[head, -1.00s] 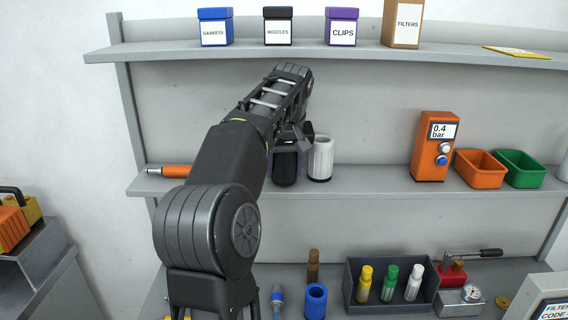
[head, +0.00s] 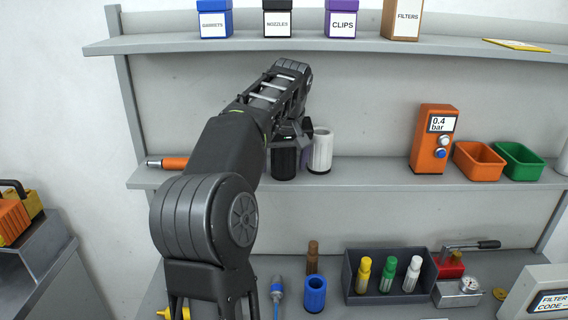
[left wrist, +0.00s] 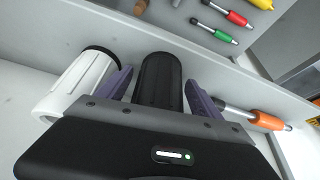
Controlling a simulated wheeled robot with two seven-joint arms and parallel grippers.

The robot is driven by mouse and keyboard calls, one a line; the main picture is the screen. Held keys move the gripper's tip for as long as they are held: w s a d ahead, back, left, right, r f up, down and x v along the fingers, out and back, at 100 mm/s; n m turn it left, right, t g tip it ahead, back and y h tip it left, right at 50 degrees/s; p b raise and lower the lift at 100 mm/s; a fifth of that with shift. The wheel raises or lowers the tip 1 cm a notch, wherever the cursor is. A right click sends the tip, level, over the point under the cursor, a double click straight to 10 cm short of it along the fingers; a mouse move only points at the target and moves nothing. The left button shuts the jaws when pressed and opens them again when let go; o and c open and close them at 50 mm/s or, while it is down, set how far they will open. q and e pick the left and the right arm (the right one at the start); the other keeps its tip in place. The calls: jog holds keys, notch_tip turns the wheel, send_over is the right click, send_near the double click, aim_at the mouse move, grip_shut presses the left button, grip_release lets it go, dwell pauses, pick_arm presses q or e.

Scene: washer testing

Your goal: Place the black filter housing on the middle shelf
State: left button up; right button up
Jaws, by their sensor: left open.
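The black filter housing (head: 284,162) stands on the middle shelf (head: 370,172), partly hidden behind my left arm in the head view. A white housing (head: 320,150) stands close to its right. My left gripper (head: 292,138) is at the black housing. In the left wrist view, the gripper's purple fingers (left wrist: 159,92) are open, one on each side of the black housing (left wrist: 160,78), with a gap on its right. The white housing (left wrist: 82,82) is just outside the left finger. My right gripper is not in view.
An orange-handled tool (head: 175,163) lies on the middle shelf at left. An orange gauge box (head: 433,138), an orange bin (head: 478,161) and a green bin (head: 519,161) stand at right. Shelf room is free between the white housing and gauge box. Labelled boxes line the upper shelf.

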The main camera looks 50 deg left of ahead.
aim_at(286, 170)
pick_arm(q)
jog(key=shift+r, duration=0.15)
jog(key=shift+s+d+r+b, duration=0.2)
jog(key=shift+d+r+b, duration=0.15)
jog(key=shift+b, duration=0.2)
jog(key=d, duration=0.1)
jog(key=s+d+b, duration=0.1)
jog(key=shift+s+d+r, duration=0.1)
jog(key=shift+s+d, duration=0.1)
jog(key=shift+d, duration=0.15)
jog(key=s+d+p, duration=0.1)
jog(key=s+d, duration=0.3)
jog(key=d, duration=0.3)
jog(key=shift+s+d+p, duration=0.2)
jog(key=shift+d+p, duration=0.05)
jog(key=shift+p, duration=0.1)
dwell(0.7)
